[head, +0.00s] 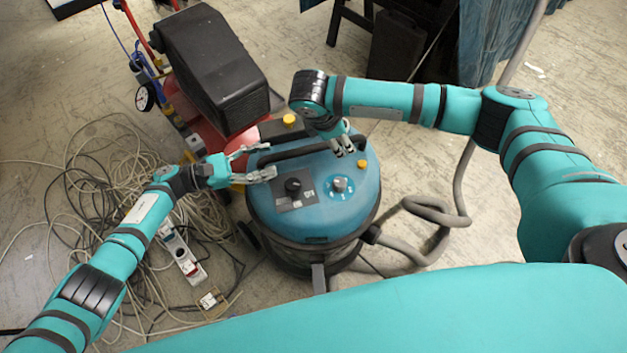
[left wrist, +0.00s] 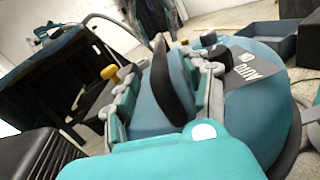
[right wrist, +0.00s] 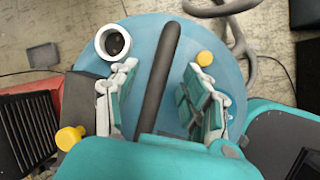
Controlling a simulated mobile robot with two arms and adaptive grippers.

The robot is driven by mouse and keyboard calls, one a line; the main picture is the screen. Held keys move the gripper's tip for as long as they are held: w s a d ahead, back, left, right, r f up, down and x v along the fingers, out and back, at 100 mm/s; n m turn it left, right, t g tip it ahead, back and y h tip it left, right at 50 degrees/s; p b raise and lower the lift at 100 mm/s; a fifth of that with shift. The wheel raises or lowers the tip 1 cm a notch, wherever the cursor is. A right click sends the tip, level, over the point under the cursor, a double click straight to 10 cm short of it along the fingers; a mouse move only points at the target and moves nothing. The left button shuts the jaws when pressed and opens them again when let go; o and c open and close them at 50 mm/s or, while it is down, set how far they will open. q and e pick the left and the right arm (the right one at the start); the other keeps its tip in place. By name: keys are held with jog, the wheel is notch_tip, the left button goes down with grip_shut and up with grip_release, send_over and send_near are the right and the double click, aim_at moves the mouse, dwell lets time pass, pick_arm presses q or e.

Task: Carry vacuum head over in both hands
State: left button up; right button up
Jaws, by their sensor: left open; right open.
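The vacuum head (head: 325,218) is a round blue lid with a black bar handle (head: 305,151), dark and grey knobs and yellow knobs. It sits on the dark vacuum drum (head: 300,254) on the floor. My left gripper (head: 273,161) is open at the handle's left end. In the left wrist view the handle (left wrist: 172,85) shows between its spread fingers. My right gripper (head: 345,148) is open over the handle's right part. In the right wrist view the handle (right wrist: 158,80) runs between its fingers, with gaps on both sides. I cannot tell whether any finger touches it.
A red and black compressor (head: 215,75) stands close behind the vacuum at the left. Tangled cables (head: 95,200) and a white power strip (head: 183,255) lie on the floor at left. A grey hose (head: 440,215) curls at right. Open floor lies beyond the hose.

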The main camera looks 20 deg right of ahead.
pick_arm(q)
jog(key=shift+d, duration=1.3)
pick_arm(e)
jog(key=shift+x, duration=1.3)
pick_arm(q)
grip_shut()
pick_arm(e)
grip_shut()
pick_arm(q)
jog(key=shift+w+r, duration=0.15)
jog(key=shift+r, duration=0.15)
pick_arm(e)
jog(key=shift+w+r, duration=0.2)
jog(key=shift+r, duration=0.05)
